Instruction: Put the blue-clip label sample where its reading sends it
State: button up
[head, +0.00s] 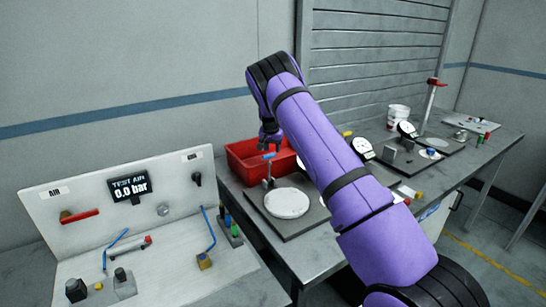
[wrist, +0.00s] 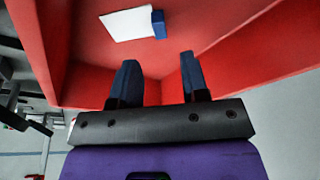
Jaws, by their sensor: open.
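The label sample, a white card (wrist: 127,25) with a blue clip (wrist: 158,24) at its right end, lies inside the red bin (wrist: 85,75) in the wrist view. My gripper (wrist: 158,62) is open, with its two dark fingers apart and nothing between them. The sample lies beyond the fingertips, clear of both. In the head view my gripper (head: 269,137) hangs over the red bin (head: 240,150) on the bench. I cannot make out the sample inside the bin there. No reading for the sample can be read clearly.
A round white plate (head: 287,203) on a dark base stands in front of the bin, with a small blue-topped stand beside it. Dial gauges (head: 362,147) stand farther right. A panel with a 0.0 bar display (head: 129,187) is at left. Bin walls surround the fingers' area.

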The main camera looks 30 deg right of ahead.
jog(key=s+a+r+y, duration=0.1)
jog(key=s+a+r, duration=0.3)
jog(key=r, duration=0.6)
jog(key=s+a+r, duration=0.1)
jog(key=s+r, duration=0.5)
jog(key=r, duration=0.4)
jog(key=s+a+r+n+t+y, duration=0.1)
jog(key=s+a+r+n, duration=0.1)
jog(key=s+a+r, duration=0.35)
jog(key=s+a+r+n+t+y, duration=0.1)
jog(key=s+a+r, duration=0.1)
jog(key=s+r, duration=0.6)
jog(key=s+a+f+n, duration=0.1)
jog(key=s+a+n, duration=0.1)
jog(key=s, duration=0.9)
jog(key=s+a+n, duration=0.1)
jog(key=s+a, duration=0.3)
jog(key=s, duration=0.8)
jog(key=s+a+f+n, duration=0.1)
jog(key=s+a+n, duration=0.1)
jog(key=s, duration=0.9)
jog(key=shift+s+a+f+n+t+h, duration=0.3)
jog(key=shift+s+a+t+h, duration=0.05)
jog(key=shift+a+t+h, duration=0.1)
jog(key=shift+d, duration=0.1)
